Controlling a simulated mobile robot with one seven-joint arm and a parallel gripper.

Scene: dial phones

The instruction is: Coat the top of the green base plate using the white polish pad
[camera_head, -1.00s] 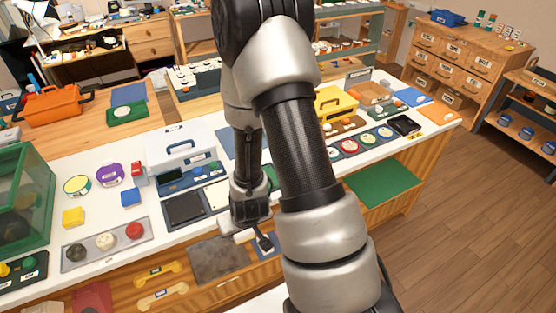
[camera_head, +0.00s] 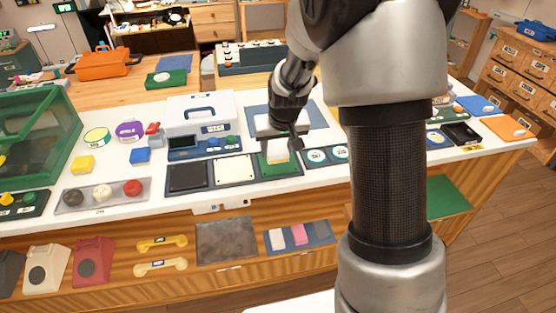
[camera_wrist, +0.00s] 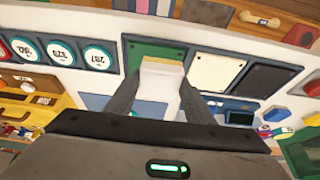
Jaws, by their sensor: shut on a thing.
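My gripper (camera_head: 278,136) is shut on the white polish pad (camera_head: 277,153), a pale block with a cream lower edge. The gripper points down and holds the pad over the green base plate (camera_head: 290,170). In the wrist view the pad (camera_wrist: 161,78) sits between the two dark fingers and covers the middle of the green plate (camera_wrist: 139,52). I cannot tell whether the pad touches the plate. The green plate is the rightmost of three in a dark tray, beside a white plate (camera_head: 235,170) and a black plate (camera_head: 187,177).
Round number dials (camera_head: 317,156) lie right of the tray. A white case (camera_head: 201,112) stands behind the plates. A three-knob tray (camera_head: 102,194) lies left. Below the counter's front edge, a shelf bears small coloured pads (camera_head: 299,234) and a brownish-grey slab (camera_head: 226,241).

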